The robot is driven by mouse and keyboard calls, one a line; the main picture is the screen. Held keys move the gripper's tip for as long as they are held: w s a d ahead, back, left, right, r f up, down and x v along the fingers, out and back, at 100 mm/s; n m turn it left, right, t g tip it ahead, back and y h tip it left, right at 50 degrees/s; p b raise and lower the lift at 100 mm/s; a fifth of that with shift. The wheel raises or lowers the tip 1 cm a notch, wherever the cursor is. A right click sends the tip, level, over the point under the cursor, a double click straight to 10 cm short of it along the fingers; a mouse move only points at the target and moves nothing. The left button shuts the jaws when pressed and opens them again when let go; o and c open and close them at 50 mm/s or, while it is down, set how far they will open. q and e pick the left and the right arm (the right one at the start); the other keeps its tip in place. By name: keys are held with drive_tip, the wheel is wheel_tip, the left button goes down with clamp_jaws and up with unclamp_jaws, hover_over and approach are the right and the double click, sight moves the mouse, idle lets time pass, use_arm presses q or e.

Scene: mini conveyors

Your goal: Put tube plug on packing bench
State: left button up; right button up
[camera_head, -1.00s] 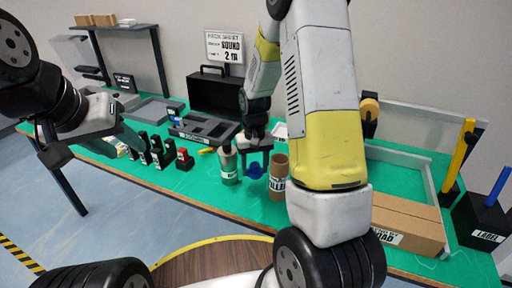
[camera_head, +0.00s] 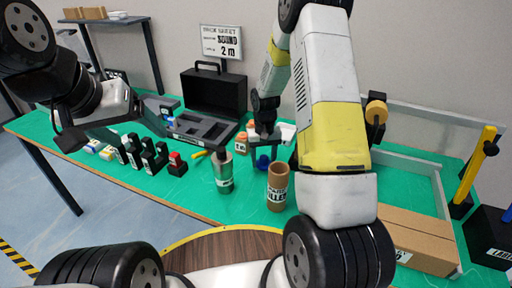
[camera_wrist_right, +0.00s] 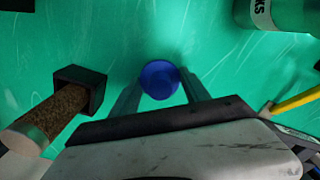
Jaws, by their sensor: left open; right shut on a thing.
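The blue tube plug (camera_head: 263,161) is low over the green packing bench (camera_head: 215,205). My right gripper (camera_head: 264,153) is shut on it; the wrist view shows the plug (camera_wrist_right: 160,80) between the two fingers (camera_wrist_right: 160,92), just above or touching the green top; I cannot tell which. The brown cardboard tube (camera_head: 278,187) stands upright in front of the right gripper, to its right. My left gripper (camera_head: 150,122) is open and empty, above the left part of the bench.
Several small black holders (camera_head: 148,155) stand further left. An open black case (camera_head: 215,100) is behind. A cardboard box (camera_head: 415,238) is at right. The front bench strip is clear.

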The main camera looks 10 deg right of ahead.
drive_tip(key=shift+f, duration=0.25)
drive_tip(key=shift+f, duration=0.1)
drive_tip(key=o, duration=1.3)
wheel_tip(320, 180, up, 12)
drive_tip(key=shift+f, duration=0.1)
wheel_tip(320, 180, up, 10)
drive_tip(key=f+t, duration=0.1)
hover_over(264, 157)
drive_tip(key=s, duration=0.4)
drive_tip(key=s+r+t, duration=0.1)
drive_tip(key=s+r, duration=0.3)
drive_tip(key=s, duration=0.2)
drive_tip(key=s+a+r+t+y, duration=0.1)
drive_tip(key=s+r+t, duration=0.1)
drive_tip(key=s+r, duration=0.2)
drive_tip(key=s+a+r+t+y, duration=0.1)
drive_tip(key=s+r, duration=0.3)
drive_tip(key=s, duration=0.6)
drive_tip(key=shift+s+a+r+n+t, duration=0.15)
drive_tip(key=shift+n+t, duration=0.15)
drive_tip(key=shift+t, duration=0.3)
